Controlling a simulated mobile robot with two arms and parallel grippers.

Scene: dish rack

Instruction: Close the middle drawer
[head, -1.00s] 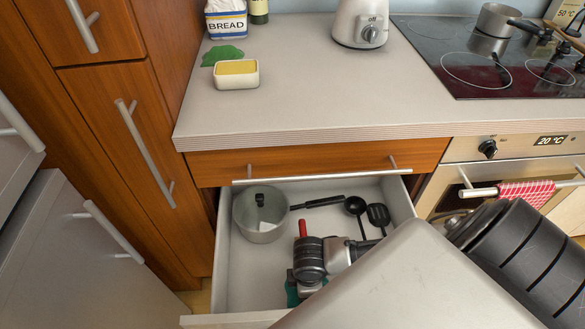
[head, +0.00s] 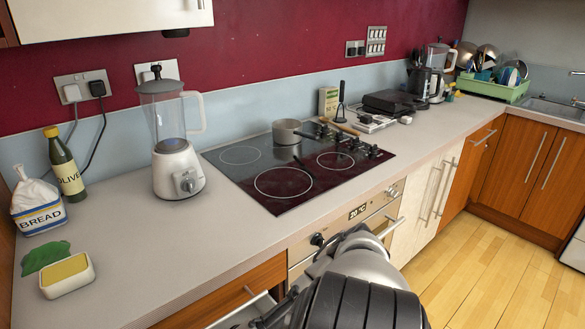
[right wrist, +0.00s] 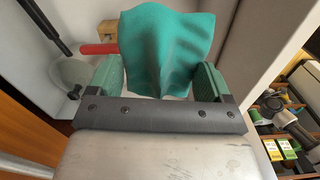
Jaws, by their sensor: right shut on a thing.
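The open drawer (right wrist: 268,35) shows in the right wrist view as pale inner walls around a metal pot (right wrist: 72,74), a red-handled utensil (right wrist: 100,48) and a black handle (right wrist: 45,25). My right gripper (right wrist: 155,84) is shut on a teal cloth (right wrist: 167,45), which sits between its green fingers and hangs over the drawer's inside. In the head view my right arm covers the bottom middle, and its fingers are hidden. My left gripper is not seen.
A blender (head: 175,150), bread bag (head: 38,205), olive oil bottle (head: 65,165) and butter dish (head: 67,276) stand on the counter. The hob (head: 295,170) holds a small pot (head: 287,132). A dish rack (head: 495,88) stands far right. The wooden floor (head: 500,245) at right is clear.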

